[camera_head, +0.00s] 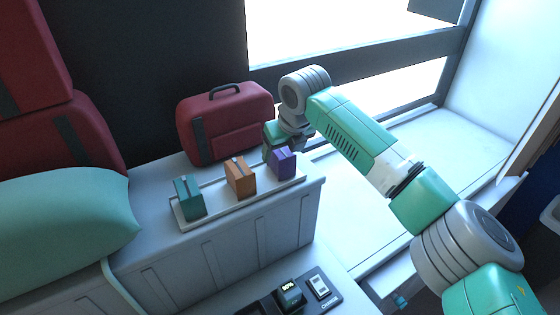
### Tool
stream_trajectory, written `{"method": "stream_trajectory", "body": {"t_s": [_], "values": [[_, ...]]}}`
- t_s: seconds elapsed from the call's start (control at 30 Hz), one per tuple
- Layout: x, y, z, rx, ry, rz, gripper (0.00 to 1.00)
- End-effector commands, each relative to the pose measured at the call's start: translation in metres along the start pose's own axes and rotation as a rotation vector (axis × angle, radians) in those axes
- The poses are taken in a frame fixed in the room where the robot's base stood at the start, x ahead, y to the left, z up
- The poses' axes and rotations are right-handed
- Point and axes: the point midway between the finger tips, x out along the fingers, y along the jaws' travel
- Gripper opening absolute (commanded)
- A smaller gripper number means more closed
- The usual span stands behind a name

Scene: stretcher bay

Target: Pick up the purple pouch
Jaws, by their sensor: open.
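The purple pouch (282,162) stands upright at the right end of a white tray (212,216) on a pale cabinet. An orange pouch (240,178) stands in the middle of the tray, and a teal pouch (189,198) stands at its left end. My gripper (270,150) is open, just behind and above the purple pouch, close to its upper left side. My fingers are partly hidden, and I cannot tell whether they touch the pouch.
A red bag (224,122) stands behind the tray, close to my gripper. A teal cushion (62,226) and more red bags (50,135) are at the left. A dark panel with small devices (318,286) lies below the cabinet. The white ledge (372,200) at right is bare.

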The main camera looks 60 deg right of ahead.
Motion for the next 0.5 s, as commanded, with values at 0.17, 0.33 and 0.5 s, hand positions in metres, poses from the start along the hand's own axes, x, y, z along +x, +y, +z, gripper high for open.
{"method": "stream_trajectory", "body": {"t_s": [0.17,0.33,0.5], "values": [[0.012,-0.001,0.001,0.001,0.001,0.0,0.73],[0.043,-0.003,0.005,0.002,0.001,0.0,0.73],[0.058,-0.003,0.004,0.003,-0.002,0.0,0.73]]}}
